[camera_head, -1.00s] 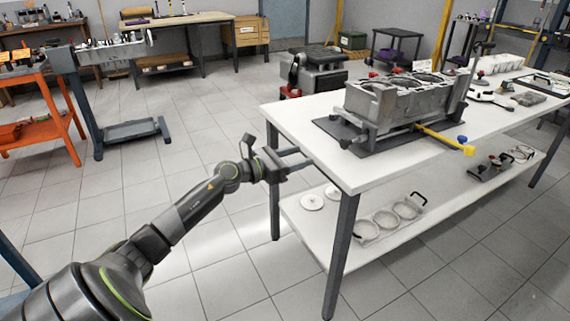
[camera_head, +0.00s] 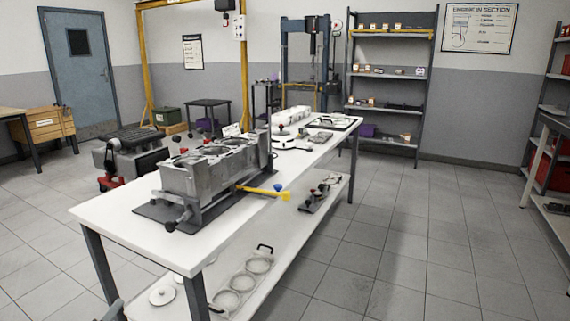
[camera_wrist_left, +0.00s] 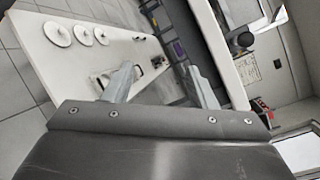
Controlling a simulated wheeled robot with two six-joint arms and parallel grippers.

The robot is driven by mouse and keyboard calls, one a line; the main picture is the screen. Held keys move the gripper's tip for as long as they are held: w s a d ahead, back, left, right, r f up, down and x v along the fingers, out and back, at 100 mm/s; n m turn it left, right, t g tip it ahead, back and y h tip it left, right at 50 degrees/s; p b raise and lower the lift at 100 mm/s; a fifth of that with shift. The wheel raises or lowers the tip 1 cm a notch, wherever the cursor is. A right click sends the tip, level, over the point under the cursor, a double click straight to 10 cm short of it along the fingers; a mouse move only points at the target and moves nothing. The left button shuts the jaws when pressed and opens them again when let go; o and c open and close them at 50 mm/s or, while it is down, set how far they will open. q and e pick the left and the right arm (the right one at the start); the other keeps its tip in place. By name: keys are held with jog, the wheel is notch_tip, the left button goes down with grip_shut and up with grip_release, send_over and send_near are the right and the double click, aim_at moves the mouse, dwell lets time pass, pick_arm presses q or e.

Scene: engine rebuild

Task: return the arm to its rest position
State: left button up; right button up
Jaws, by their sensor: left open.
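My left gripper (camera_wrist_left: 160,86) is open in the left wrist view, with two grey fingers spread apart and nothing between them. In the head view only a grey tip of my left gripper (camera_head: 112,311) shows at the bottom left, by the near legs of the white workbench (camera_head: 110,215). The rest of my left arm is outside the head view. My right gripper shows in neither view.
A grey engine block (camera_head: 205,170) stands on the bench, with a yellow-handled tool (camera_head: 262,191) beside it. The lower shelf (camera_head: 285,232) holds rings and discs, also visible in the left wrist view (camera_wrist_left: 56,34). Open tiled floor (camera_head: 400,250) lies right of the bench.

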pick_arm(q)
jog(key=s+d+f+n+g+y, duration=0.15)
jog(key=s+f+n+g, duration=0.35)
jog(key=s+f+n, duration=0.65)
jog(key=s+f+n+g+y, duration=0.35)
jog(key=s+f+n, duration=0.35)
jog(key=f, duration=0.8)
jog(key=s+d+f+n+g+h, duration=0.2)
jog(key=s+d+f+n+g, duration=0.3)
jog(key=s, duration=0.6)
jog(key=s+d+f+n+g+h, duration=0.1)
jog(key=s+d+f+n+g, duration=0.2)
jog(key=s+d+f, duration=0.7)
jog(key=s+a+r+p, duration=0.2)
jog(key=s+r+p, duration=0.6)
jog(key=p, duration=0.6)
jog(key=s, duration=0.2)
jog(key=shift+s+a+r+p, duration=0.2)
jog(key=shift+s+a+p, duration=0.1)
jog(key=shift+s, duration=0.1)
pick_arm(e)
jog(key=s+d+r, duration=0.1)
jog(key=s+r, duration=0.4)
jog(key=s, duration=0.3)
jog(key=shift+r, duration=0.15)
